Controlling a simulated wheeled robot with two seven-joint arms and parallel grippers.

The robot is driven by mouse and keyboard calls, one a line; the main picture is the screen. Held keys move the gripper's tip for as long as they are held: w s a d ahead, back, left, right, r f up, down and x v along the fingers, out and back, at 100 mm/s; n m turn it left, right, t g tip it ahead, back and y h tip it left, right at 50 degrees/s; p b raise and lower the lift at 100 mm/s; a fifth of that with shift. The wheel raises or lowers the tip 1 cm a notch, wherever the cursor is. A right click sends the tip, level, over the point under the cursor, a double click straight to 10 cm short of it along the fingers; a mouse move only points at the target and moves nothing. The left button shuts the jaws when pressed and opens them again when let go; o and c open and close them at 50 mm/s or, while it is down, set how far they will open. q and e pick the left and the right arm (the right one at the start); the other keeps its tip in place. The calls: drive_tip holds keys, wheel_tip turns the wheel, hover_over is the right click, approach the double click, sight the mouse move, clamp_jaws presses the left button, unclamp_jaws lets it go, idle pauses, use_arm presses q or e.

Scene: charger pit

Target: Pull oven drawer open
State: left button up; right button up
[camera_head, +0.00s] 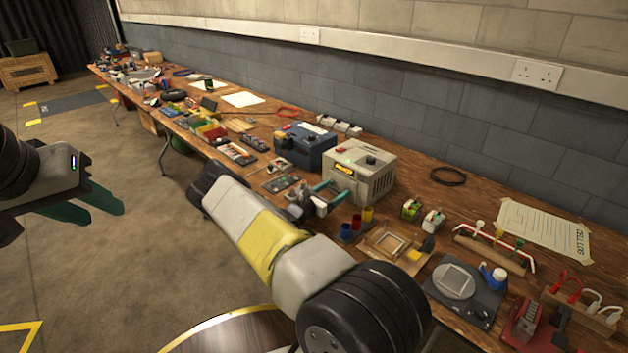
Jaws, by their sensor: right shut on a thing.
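The oven (371,178) is a beige box with a small lit display and a dark knob. It stands on the workbench near the wall. My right gripper (332,190) has green fingers and is at the lower left front of the oven. It is shut on the oven drawer's front; the fingers and wrist hide most of the drawer and its handle, so how far it is open cannot be told. My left gripper (98,208) is at the far left over the floor, away from the bench, with its green fingers apart and empty.
The long wooden workbench (478,188) runs along the wall. A blue-grey box (305,144) stands left of the oven. Red, blue and yellow cups (367,214) and a wooden frame (392,243) are in front of it. A cable coil (448,176) lies to the right.

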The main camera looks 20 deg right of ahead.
drive_tip(key=c, duration=0.3)
drive_tip(key=v, duration=1.4)
drive_tip(key=shift+s+a+f, duration=0.1)
drive_tip(key=shift+s+a, duration=0.15)
drive_tip(key=o, duration=1.8)
drive_tip(key=v, duration=0.7)
drive_tip(key=shift+a, duration=0.4)
